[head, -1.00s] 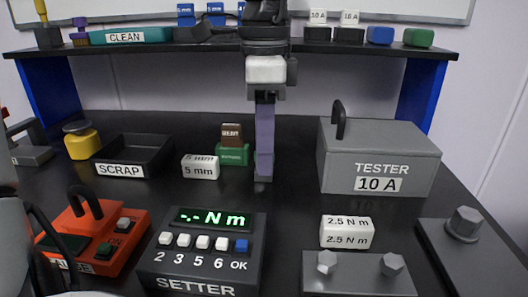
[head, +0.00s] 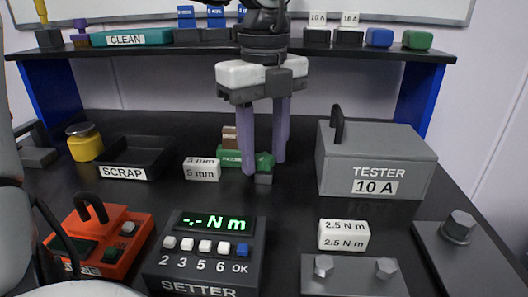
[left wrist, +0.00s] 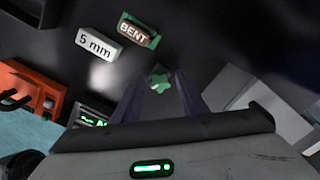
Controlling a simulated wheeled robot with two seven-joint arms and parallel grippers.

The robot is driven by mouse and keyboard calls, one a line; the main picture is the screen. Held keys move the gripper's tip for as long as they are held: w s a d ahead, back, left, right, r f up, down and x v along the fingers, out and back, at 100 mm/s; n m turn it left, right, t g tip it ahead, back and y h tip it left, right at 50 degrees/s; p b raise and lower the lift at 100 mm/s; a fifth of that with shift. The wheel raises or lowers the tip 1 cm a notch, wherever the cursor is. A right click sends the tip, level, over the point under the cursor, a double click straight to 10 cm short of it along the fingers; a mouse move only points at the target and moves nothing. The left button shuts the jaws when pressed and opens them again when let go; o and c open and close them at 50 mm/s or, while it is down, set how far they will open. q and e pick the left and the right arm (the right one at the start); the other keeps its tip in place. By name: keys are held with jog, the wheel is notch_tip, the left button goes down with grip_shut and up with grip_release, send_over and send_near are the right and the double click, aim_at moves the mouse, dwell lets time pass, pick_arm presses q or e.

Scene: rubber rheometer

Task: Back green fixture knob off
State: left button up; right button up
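A green star-shaped knob (left wrist: 160,79) shows between my left gripper's two fingers in the left wrist view. My left gripper (head: 264,168) is open, pointing down, with one purple finger on each side of the knob. I cannot tell whether either finger touches it. A brown block marked BENT (left wrist: 133,31) rests on a green labelled block (head: 230,159) just left of the fingers. My right gripper is not in view.
A white 5 mm block (head: 202,169) and black SCRAP tray (head: 122,173) lie to the left. The grey TESTER box (head: 375,160) stands right. The SETTER (head: 205,255), orange device (head: 100,240) and 2.5 N m block (head: 343,235) are in front. A shelf (head: 350,51) spans the back.

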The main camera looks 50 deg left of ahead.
pick_arm(q)
jog(key=m+p, duration=0.1)
jog(key=m, duration=0.3)
jog(key=shift+r+m, duration=0.1)
jog(key=shift+m, duration=1.3)
jog(key=c, duration=0.9)
jog(key=shift+f+n+b, duration=0.3)
jog(key=shift+n+b, duration=0.5)
jog(key=shift+n, duration=1.1)
jog(key=shift+r+n, duration=0.2)
jog(key=shift+n, duration=0.2)
jog(key=shift+n+b, duration=0.5)
jog(key=shift+n, duration=0.3)
jog(key=n, duration=0.3)
